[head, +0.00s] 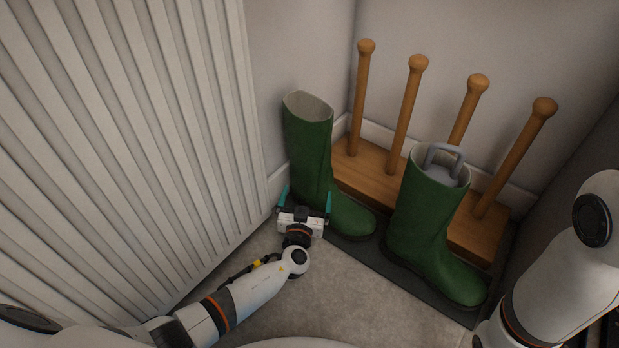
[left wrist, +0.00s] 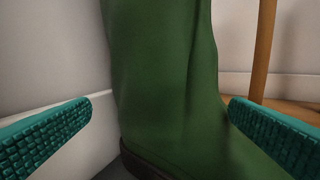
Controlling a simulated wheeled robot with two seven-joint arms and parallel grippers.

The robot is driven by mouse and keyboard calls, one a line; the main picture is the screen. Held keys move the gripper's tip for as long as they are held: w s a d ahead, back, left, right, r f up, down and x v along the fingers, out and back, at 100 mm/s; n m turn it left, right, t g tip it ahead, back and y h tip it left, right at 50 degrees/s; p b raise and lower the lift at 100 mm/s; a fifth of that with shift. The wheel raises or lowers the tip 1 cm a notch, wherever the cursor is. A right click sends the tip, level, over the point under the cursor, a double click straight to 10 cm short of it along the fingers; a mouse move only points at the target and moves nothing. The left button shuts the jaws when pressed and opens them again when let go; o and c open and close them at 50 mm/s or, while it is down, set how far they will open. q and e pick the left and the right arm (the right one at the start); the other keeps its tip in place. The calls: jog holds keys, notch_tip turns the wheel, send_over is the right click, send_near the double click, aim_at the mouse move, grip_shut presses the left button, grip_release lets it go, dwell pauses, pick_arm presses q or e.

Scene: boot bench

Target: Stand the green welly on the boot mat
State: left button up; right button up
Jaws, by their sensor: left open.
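One green welly (head: 309,145) stands upright at the left, by the corner. Its toe is over the dark boot mat (head: 352,251); its heel is hidden behind my left gripper (head: 305,200). That gripper is open, its teal fingers spread to either side of the boot's lower shaft and not closed on it. In the left wrist view the welly (left wrist: 165,80) fills the middle between the fingers, with a gap at the left finger. A second green welly (head: 425,215) stands upright on the mat to the right, with a grey handled insert (head: 444,168) in its top. My right gripper is out of view.
A wooden boot rack (head: 372,172) with several upright pegs stands behind the wellies against the wall. A ribbed white radiator (head: 130,130) fills the left side. My right arm is at the far right. The carpet (head: 330,300) in front of the mat is clear.

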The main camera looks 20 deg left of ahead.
pick_arm(q)
jog(key=shift+s+d+p, duration=0.15)
jog(key=shift+s+p, duration=0.05)
jog(key=shift+s, duration=0.8)
jog(key=shift+s+d+p, duration=0.15)
jog(key=shift+s+p, duration=0.05)
jog(key=shift+s, duration=0.75)
